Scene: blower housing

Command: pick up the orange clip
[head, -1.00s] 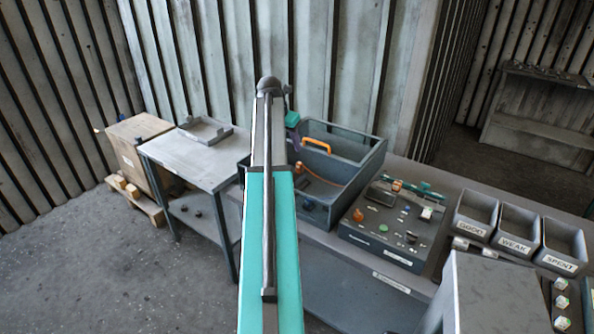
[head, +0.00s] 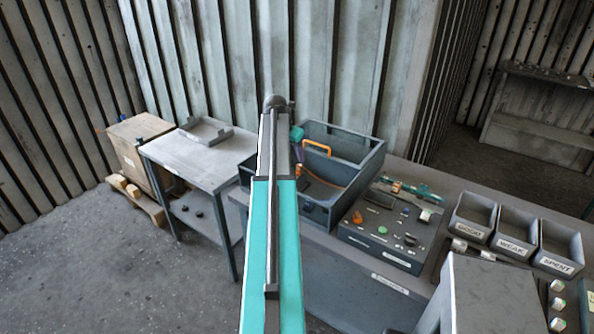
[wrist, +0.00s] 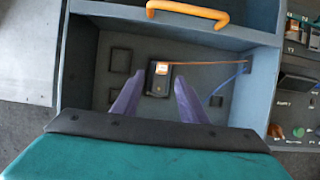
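A small orange piece with a pale patch (wrist: 162,68), which looks like the orange clip, sits at the top of a black block (wrist: 158,84) on the bin floor in the wrist view. An orange cord (wrist: 205,63) runs right from it. My gripper (wrist: 158,77) is open, its two purple fingers apart on either side of the block in the picture. Nothing shows held between them. I cannot tell the height of the fingertips above the block. In the head view my arm hides much of the gripper, and the clip cannot be made out.
The grey bin (head: 358,178) has raised walls and an orange handle (head: 317,147). A blue cord (wrist: 232,80) lies in it at the right. A control panel (head: 385,238) stands right of the bin. Several labelled trays (head: 515,240) are further right, and a side table (head: 205,165) is left.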

